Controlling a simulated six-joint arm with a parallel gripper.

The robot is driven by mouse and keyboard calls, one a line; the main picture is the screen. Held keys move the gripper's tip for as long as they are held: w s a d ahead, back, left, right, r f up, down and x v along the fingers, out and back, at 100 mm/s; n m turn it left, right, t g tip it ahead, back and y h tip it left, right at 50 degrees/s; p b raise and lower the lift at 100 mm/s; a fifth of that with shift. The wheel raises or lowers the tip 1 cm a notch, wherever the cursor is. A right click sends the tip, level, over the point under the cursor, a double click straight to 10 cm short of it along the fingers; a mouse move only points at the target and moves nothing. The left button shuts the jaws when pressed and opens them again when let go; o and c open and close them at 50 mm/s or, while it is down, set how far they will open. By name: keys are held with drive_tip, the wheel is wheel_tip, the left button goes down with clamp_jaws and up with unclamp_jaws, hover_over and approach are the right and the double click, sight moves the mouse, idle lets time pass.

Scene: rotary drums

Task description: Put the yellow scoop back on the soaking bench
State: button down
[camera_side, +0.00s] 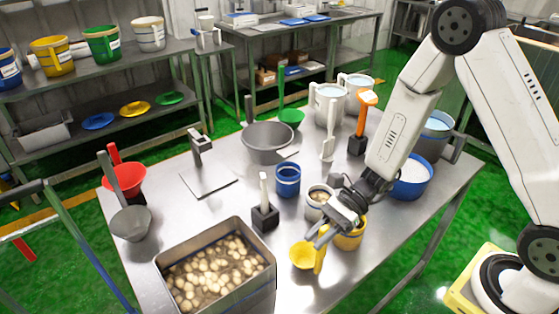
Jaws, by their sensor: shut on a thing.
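The yellow scoop (303,256) is at the front right of the steel bench in the side view. My gripper (319,240) is shut on the yellow scoop, with its jaws at the scoop's upper right side. The scoop's bowl faces up and left. I cannot tell whether the scoop touches the bench top or hangs just above it. The steel bench (215,207) fills the middle of the view. No label shows which bench is the soaking bench.
A yellow pot (350,239) stands close behind my gripper, next to a white cup (318,207). A steel bin of pale lumps (262,284) is to the left. A dark block with a white handle (265,218) stands nearby. Bare bench top lies left of centre.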

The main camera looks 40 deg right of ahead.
drive_tip(key=shift+f, duration=0.15)
drive_tip(key=c, duration=0.6)
unclamp_jaws()
drive_tip(key=shift+d+r, duration=0.15)
drive_tip(key=shift+r, duration=0.05)
drive_tip(key=v, duration=1.1)
drive_tip(key=shift+d+r, duration=0.15)
drive_tip(key=shift+d, duration=0.2)
